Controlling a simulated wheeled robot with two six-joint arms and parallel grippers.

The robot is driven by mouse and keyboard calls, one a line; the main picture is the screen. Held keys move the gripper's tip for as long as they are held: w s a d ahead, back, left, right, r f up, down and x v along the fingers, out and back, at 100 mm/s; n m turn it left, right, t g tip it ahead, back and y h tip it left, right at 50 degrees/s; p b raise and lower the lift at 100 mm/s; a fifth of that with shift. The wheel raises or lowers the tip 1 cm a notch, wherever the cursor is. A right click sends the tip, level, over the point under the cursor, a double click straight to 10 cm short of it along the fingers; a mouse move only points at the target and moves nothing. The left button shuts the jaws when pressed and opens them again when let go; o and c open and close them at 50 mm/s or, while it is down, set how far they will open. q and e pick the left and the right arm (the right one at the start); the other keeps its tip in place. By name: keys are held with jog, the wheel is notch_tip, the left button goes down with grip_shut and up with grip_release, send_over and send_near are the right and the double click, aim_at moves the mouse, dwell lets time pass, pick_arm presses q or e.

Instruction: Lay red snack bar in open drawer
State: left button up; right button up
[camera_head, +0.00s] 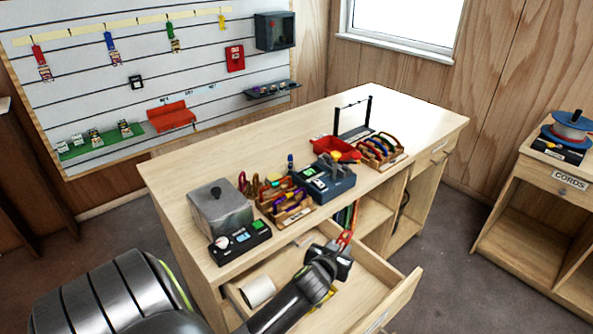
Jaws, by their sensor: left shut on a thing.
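The open drawer (404,289) is pulled out from the wooden workbench at the lower middle. My left arm comes in from the lower left and reaches over the drawer. My left gripper (343,243) is above the back right part of the drawer, near the bench front. It is shut on a small red thing (346,236), which I take to be the red snack bar; the gripper hides most of it. My right gripper is out of view.
A white roll (258,291) lies in the drawer's left part, and something yellow (323,297) is partly hidden under my arm. The bench top holds a grey box (218,212), tool racks (284,205) and a red tray (335,149). A cords cabinet (545,190) stands at right.

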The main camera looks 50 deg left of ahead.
pick_arm(q)
jog(key=f, duration=0.6)
jog(key=shift+s+a+f+b, duration=0.2)
jog(key=shift+a+f+b, duration=0.1)
jog(key=shift+a, duration=0.05)
notch_tip(320, 180, down, 4)
jog(key=shift+f+b, duration=0.1)
jog(key=shift+b, duration=0.45)
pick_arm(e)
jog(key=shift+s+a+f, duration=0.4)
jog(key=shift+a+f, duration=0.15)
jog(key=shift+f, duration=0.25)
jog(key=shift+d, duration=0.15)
pick_arm(q)
jog(key=shift+f+b, duration=0.4)
jog(key=shift+b, duration=0.2)
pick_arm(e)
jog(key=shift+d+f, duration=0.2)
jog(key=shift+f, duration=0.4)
pick_arm(q)
jog(key=shift+s+d, duration=0.1)
jog(key=o, duration=1)
jog(key=shift+s+f, duration=0.1)
jog(key=shift+f, duration=0.1)
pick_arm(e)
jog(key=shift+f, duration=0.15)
